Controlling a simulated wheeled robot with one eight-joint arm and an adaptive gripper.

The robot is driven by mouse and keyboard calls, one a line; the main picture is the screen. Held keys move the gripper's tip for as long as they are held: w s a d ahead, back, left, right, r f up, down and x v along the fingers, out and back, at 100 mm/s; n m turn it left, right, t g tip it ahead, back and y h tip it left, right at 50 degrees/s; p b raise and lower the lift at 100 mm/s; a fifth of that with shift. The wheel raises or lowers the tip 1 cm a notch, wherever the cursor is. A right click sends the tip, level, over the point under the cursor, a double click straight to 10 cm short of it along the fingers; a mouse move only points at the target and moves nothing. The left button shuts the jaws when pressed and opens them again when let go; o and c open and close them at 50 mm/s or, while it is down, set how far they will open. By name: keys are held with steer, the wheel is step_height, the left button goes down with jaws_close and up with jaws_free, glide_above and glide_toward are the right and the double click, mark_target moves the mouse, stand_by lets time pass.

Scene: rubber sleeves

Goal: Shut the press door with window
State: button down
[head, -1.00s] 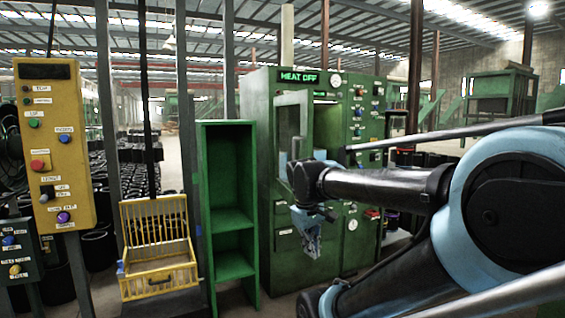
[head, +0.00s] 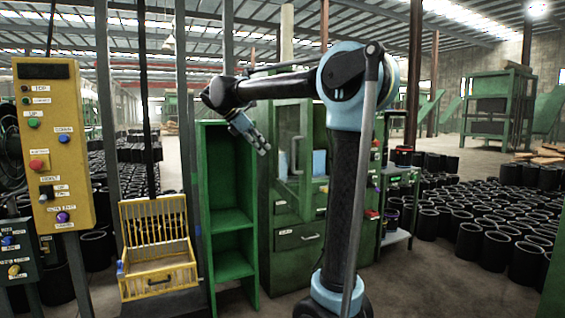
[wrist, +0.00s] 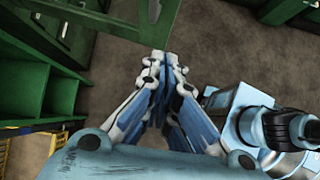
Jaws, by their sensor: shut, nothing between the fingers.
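The green press door with window (head: 284,132) shows in the head view on the front of the green press (head: 300,225), with a pale upright handle. It stands swung out, with pale blue shapes visible behind it and in the gap to its right. My gripper (head: 264,148) is shut and empty, just left of the door in the picture and angled downward. In the wrist view my gripper's fingers (wrist: 165,62) meet at the tips. A green frame edge crosses ahead of them, probably the door, but I cannot tell for sure. No contact is visible.
A tall green shelf (head: 231,215) stands left of the press, close to my gripper. A yellow crate (head: 158,281) and a yellow control panel (head: 55,145) are farther left. A small green cart (head: 400,225) stands right of the press. Several black sleeves (head: 470,240) cover the floor at right.

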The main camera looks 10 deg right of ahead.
steer(key=w+d+f+n, duration=0.1)
steer(key=w+d+f, duration=0.4)
steer(key=d, duration=0.3)
steer(key=shift+d+f+h, duration=0.3)
steer(key=shift+f, duration=0.05)
stand_by(0.6)
